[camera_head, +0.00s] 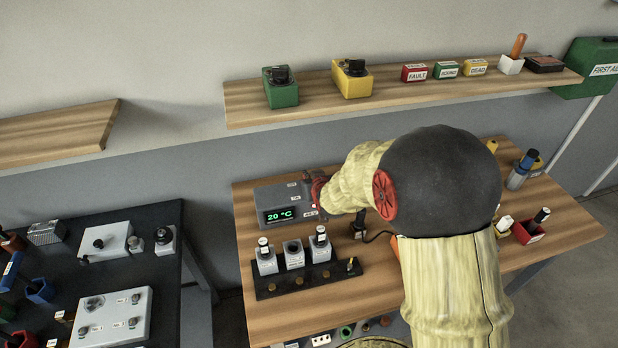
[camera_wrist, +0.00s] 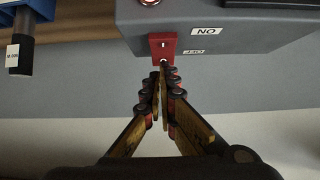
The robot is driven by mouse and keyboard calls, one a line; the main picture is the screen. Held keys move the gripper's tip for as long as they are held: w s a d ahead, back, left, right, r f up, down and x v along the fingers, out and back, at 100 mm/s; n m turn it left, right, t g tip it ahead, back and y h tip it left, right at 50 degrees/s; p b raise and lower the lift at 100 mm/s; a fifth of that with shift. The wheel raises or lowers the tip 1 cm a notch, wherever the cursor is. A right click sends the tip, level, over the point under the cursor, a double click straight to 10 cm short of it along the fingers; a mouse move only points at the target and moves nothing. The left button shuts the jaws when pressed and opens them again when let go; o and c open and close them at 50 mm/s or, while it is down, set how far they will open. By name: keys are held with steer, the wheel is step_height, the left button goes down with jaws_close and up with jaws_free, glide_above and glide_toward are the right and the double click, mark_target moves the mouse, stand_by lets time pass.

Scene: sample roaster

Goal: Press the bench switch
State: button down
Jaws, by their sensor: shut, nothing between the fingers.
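The bench switch (camera_wrist: 163,45) is a small red block with white marks on a grey box, beside the ON and OFF labels, which appear upside down in the wrist view. The grey box (camera_head: 268,195), with a green 20 °C display, sits at the back left of the wooden bench; it also shows in the wrist view (camera_wrist: 270,30). My gripper (camera_wrist: 163,70) is shut and empty, its fingertips at the switch's lower edge in that view. I cannot tell whether they touch it. In the head view my gripper (camera_head: 318,190) is at the box's right side, and my arm hides the switch.
A black rack (camera_head: 325,280) with several grey-white holders stands in front of the box. A shelf (camera_head: 420,92) with green and yellow boxes runs above the bench. A dark table (camera_head: 150,205) stands left. A black-capped blue bottle (camera_head: 517,178) stands at the bench's right.

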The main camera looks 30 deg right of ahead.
steer(key=shift+w+f+g+p, duration=0.1)
steer(key=shift+w+g+p, duration=0.2)
steer(key=shift+g+p, duration=0.35)
steer(key=shift+w+d+f, duration=0.1)
steer(key=shift+w+f, duration=0.15)
steer(key=shift+f, duration=0.05)
steer(key=shift+s, duration=0.15)
steer(key=shift+s+a+f, duration=0.1)
steer(key=shift+s+a, duration=0.05)
steer(key=shift+s, duration=0.3)
steer(key=shift+s+a+f, duration=0.1)
steer(key=shift+s, duration=0.35)
steer(key=shift+r, duration=0.1)
